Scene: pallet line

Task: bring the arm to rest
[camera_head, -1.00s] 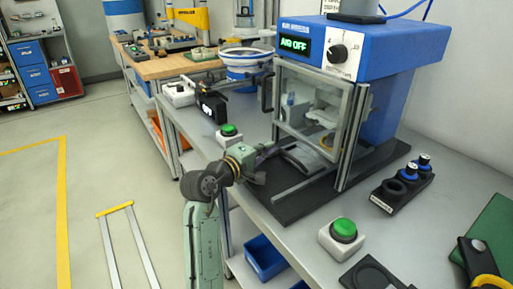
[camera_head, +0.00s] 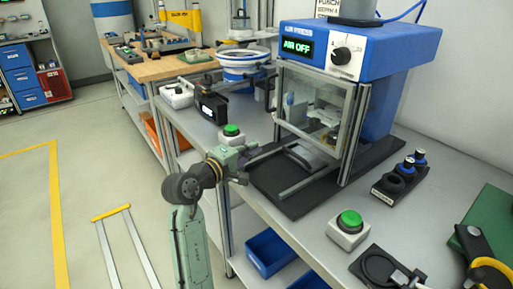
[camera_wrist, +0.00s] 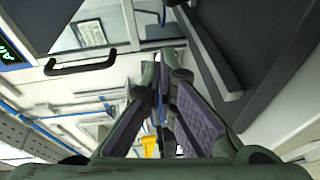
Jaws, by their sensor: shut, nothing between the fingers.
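My arm stands at the front edge of the grey bench, in the middle of the head view. My gripper (camera_head: 248,165) is just in front of the blue press (camera_head: 372,50), near the left end of its black base plate (camera_head: 284,196). In the wrist view the gripper's two fingers (camera_wrist: 162,90) meet at their tips with nothing between them. The press guard door (camera_head: 312,112) is a clear framed panel and appears down. The press display reads "AIR OFF".
Green buttons on white boxes stand at the near bench (camera_head: 349,226) and behind my gripper (camera_head: 232,134). A black holder (camera_head: 400,180) with blue-ringed parts lies right of the press. Blue bins (camera_head: 268,252) sit below the bench. The floor at left is open.

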